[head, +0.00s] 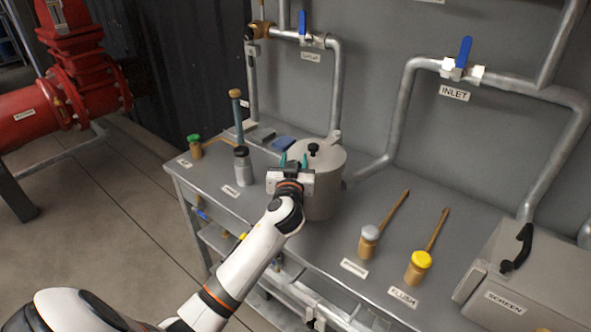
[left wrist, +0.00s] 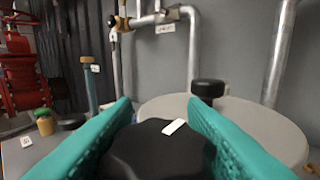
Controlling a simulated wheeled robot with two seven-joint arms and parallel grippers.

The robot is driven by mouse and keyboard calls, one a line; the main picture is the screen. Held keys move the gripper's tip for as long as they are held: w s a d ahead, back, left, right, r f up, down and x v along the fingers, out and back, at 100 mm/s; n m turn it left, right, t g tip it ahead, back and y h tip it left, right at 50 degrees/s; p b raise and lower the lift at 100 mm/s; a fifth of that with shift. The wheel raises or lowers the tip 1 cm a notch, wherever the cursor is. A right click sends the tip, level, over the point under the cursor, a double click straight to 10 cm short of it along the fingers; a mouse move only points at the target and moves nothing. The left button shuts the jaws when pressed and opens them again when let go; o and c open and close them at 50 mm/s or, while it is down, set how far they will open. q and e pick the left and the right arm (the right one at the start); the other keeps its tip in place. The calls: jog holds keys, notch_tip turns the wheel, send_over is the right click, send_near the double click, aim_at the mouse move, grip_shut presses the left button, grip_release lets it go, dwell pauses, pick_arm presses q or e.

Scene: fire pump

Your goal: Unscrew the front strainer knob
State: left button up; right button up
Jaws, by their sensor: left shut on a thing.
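The strainer (head: 327,190) is a grey round pot with a flat lid on the bench. A small black knob (head: 313,148) stands on its lid; it also shows beyond the fingers in the left wrist view (left wrist: 207,89). My left gripper (head: 294,160) is at the pot's front left rim. Its teal fingers are shut on the front strainer knob (left wrist: 158,150), a large black knob with a white mark on top. In the head view my gripper hides this knob. I cannot tell whether its thread is engaged. My right gripper is not in view.
On the grey bench (head: 330,250), a dark-capped bottle (head: 242,167) stands left of the pot. A silver-capped jar (head: 369,241), a yellow-capped jar (head: 420,262) and the screen box (head: 530,275) stand to the right. Pipes (head: 400,110) run along the wall behind.

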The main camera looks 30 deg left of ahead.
pick_arm(q)
jog(key=shift+f+n+g+y+b, duration=0.15)
jog(key=shift+n+g+y+b, duration=0.3)
jog(key=shift+y, duration=0.25)
jog(key=shift+a+n+y+b, duration=0.1)
jog(key=shift+n+y+b, duration=0.15)
jog(key=shift+y+b, duration=0.05)
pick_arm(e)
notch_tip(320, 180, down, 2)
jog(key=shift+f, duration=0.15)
pick_arm(q)
jog(key=shift+r, duration=0.2)
jog(key=o, duration=1)
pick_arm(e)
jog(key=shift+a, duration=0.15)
pick_arm(q)
jog(key=b+v, duration=0.2)
jog(key=v, duration=1)
jog(key=shift+s, duration=0.1)
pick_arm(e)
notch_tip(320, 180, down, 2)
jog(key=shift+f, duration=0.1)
